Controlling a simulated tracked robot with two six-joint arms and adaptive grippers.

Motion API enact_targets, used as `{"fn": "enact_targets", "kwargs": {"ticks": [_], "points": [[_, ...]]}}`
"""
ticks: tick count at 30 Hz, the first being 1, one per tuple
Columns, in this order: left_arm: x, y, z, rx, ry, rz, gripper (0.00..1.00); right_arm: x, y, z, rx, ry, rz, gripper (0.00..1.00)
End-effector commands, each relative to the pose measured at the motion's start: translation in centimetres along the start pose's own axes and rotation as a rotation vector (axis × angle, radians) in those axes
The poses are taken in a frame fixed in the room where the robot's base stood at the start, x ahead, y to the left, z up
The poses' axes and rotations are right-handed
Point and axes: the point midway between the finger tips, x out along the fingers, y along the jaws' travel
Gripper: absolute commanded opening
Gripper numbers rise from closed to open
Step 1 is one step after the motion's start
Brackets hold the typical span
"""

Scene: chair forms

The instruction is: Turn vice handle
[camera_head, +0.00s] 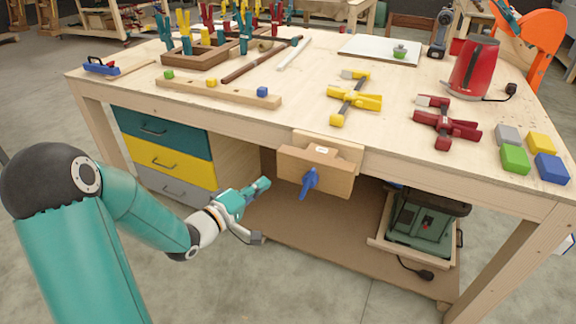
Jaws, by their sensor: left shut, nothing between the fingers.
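A wooden vice (318,172) is fixed to the front edge of the workbench. Its blue handle (309,183) sits on the front face of the jaw and hangs tilted, lower end toward the left. My left gripper (262,186), teal and grey, is shut and empty. It is to the left of the vice handle, in front of the bench, with a gap between its tips and the handle. My right gripper is not in view.
The workbench (310,110) carries a yellow clamp (353,97), a dark red clamp (446,126), a red kettle (473,67) and several coloured blocks. Drawers (165,157) stand under its left side. A green machine (425,220) sits on the lower shelf. Floor in front is clear.

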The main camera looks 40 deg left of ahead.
Motion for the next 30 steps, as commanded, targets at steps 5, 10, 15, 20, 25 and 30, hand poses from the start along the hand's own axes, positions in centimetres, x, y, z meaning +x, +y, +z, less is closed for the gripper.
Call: {"fn": "enact_targets", "kwargs": {"ticks": [5, 10, 15, 20, 25, 30], "points": [[1.8, 0.0, 0.1, 0.001, -0.002, 0.002, 0.0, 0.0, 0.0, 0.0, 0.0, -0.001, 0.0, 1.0], [4.9, 0.1, 0.2, 0.0, -0.004, 0.003, 0.0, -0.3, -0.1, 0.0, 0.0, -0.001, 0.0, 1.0], [8.5, 0.1, 0.1, 0.001, -0.003, 0.002, 0.0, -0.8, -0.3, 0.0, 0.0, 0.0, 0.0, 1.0], [10.2, 0.0, 1.6, -0.003, -0.006, 0.0, 0.0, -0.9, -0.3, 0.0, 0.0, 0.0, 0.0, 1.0], [10.6, 0.0, 3.4, -0.001, -0.002, 0.001, 0.0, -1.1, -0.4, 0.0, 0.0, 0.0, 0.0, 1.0], [10.7, 0.0, 3.9, 0.001, 0.0, 0.0, 0.0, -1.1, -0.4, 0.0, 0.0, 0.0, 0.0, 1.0]]}}
